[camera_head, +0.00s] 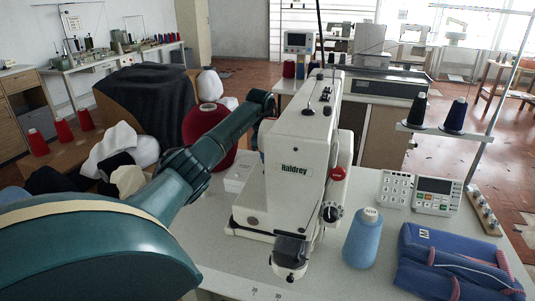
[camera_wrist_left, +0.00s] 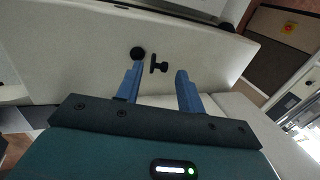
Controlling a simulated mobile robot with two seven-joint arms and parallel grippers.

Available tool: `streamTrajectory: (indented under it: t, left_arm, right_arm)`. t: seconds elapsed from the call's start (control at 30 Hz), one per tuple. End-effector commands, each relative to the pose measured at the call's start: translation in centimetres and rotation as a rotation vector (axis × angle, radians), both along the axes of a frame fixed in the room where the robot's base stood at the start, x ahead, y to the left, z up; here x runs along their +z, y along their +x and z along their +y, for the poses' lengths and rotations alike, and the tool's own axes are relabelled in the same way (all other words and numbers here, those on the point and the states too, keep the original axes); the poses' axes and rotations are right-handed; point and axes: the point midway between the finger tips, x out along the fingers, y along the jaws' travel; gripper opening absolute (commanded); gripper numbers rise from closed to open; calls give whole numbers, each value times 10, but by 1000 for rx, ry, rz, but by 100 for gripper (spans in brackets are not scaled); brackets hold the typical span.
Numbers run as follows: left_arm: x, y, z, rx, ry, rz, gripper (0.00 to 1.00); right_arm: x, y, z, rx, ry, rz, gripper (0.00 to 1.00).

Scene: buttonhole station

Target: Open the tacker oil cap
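The white tacker (camera_head: 295,165), lettered "Haldrey", stands on the station table. Small dark fittings (camera_head: 326,95) sit on its top. In the left wrist view a round black knob (camera_wrist_left: 138,53) and a black T-shaped piece (camera_wrist_left: 159,66) stand on a pale surface; I cannot tell for sure which is the oil cap. My left gripper (camera_wrist_left: 156,77) is open, its two blue fingers apart, with the T-shaped piece just ahead between the fingertips and nothing held. In the head view my left arm reaches behind the tacker, which hides the gripper. My right gripper is in neither view.
On the table (camera_head: 215,255), a blue thread cone (camera_head: 363,238), folded blue denim (camera_head: 455,262) and a control panel (camera_head: 436,196) stand right of the tacker. A thread stand holds two dark cones (camera_head: 453,115). A large red cone (camera_head: 207,128) is beyond my left arm.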

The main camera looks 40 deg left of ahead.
Motion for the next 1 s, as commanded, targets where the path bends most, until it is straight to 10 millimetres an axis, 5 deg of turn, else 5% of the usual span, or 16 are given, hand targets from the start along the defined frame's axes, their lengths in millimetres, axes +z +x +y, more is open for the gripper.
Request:
streamTrajectory:
  t: [0.5, 1.0]
  left_arm:
    - [98, -30, -16, -2, 3, -2, 38]
    - [115, -35, -19, -1, 0, 1, 36]
  right_arm:
    - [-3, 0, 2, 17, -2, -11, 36]
    - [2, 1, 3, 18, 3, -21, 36]
